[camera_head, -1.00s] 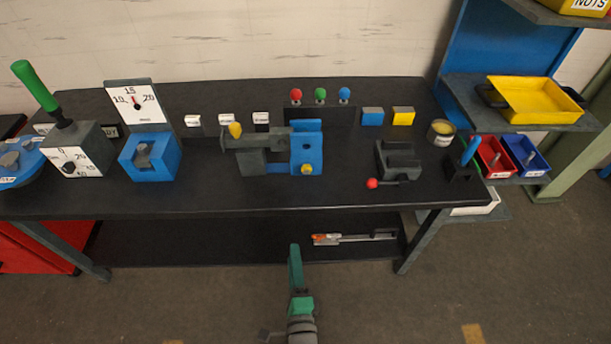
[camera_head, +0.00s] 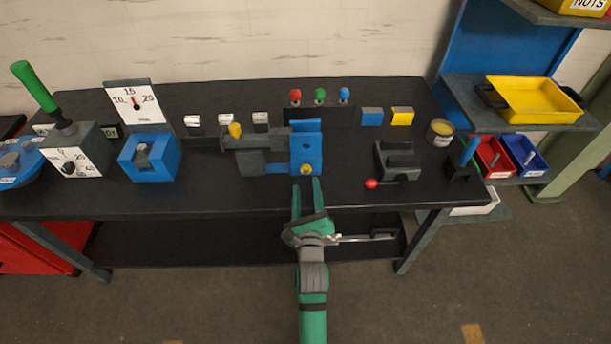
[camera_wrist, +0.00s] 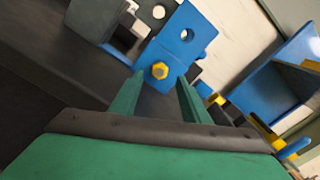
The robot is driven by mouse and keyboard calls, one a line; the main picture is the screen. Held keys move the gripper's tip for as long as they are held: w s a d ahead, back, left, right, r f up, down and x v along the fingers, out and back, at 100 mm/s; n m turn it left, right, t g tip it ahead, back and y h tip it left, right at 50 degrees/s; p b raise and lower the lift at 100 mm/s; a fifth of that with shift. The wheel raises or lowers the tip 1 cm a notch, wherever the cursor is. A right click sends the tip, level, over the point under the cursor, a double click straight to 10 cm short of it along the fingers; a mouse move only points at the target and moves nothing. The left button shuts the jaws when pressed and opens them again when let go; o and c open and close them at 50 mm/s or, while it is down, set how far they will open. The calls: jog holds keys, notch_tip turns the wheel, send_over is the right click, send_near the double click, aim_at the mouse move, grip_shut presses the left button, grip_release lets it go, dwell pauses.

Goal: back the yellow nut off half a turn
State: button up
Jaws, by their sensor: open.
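The yellow nut (camera_wrist: 160,70) sits low on the face of the blue bracket (camera_wrist: 172,42) in the wrist view. In the head view the nut (camera_head: 307,169) shows near the foot of the blue bracket (camera_head: 306,138). My gripper (camera_wrist: 156,84) is open and empty, with its two green fingers pointing at the bracket. The nut appears between the fingertips in the wrist view, and no contact can be made out. In the head view my gripper (camera_head: 306,184) is at the bench's front edge, just in front of the nut.
A grey block with a yellow knob (camera_head: 235,131) joins the bracket's left side. A dark vise with a red-ended handle (camera_head: 372,183) stands to the right. Red, green and blue knobs (camera_head: 320,95) stand behind. The bench front (camera_head: 220,202) is clear.

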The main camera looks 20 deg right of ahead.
aim_at(305, 171)
jog(key=shift+x, duration=2.9)
jog(key=c, duration=1.1)
